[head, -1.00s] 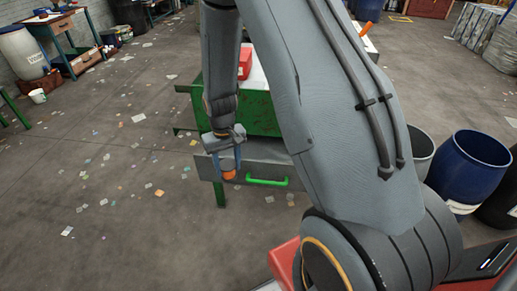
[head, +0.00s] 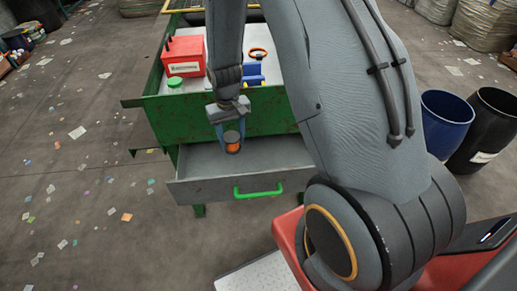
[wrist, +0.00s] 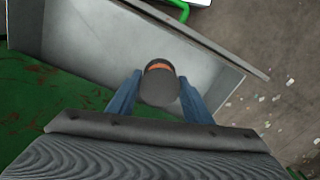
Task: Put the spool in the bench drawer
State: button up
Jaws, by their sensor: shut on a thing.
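The spool (head: 232,147) is orange and dark grey, held between the blue fingers of my gripper (head: 230,136). In the wrist view the spool (wrist: 159,84) sits between both fingertips of my gripper (wrist: 159,92). The bench drawer (head: 196,188) is grey with a green handle (head: 258,192) and stands open below the green bench. The gripper and spool appear over the drawer's open inside. The drawer's bare floor (wrist: 80,35) shows in the wrist view. The exact height of the spool above it cannot be told. My arm hides the drawer's right part in the head view.
A blue barrel (head: 446,118) and a black barrel (head: 487,125) stand at right. Littered floor is open at left.

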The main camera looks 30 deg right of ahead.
jog(key=shift+m, duration=0.9)
jog(key=shift+w+d+f+b, duration=0.1)
jog(key=shift+w+f+b, duration=0.5)
jog(key=shift+f+b, duration=1.65)
jog(key=shift+w+d+f+b, duration=0.1)
jog(key=shift+w+f+b, duration=0.55)
jog(key=shift+f, duration=3.15)
jog(key=shift+w+d+f+b, duration=0.1)
jog(key=shift+w+f+b, duration=0.45)
jog(key=shift+f+b, duration=1.75)
jog(key=shift+f+p, duration=0.75)
jog(key=shift+f, duration=0.05)
jog(key=shift+f, duration=0.15)
jog(key=o, duration=0.9)
jog(key=shift+o, duration=0.8)
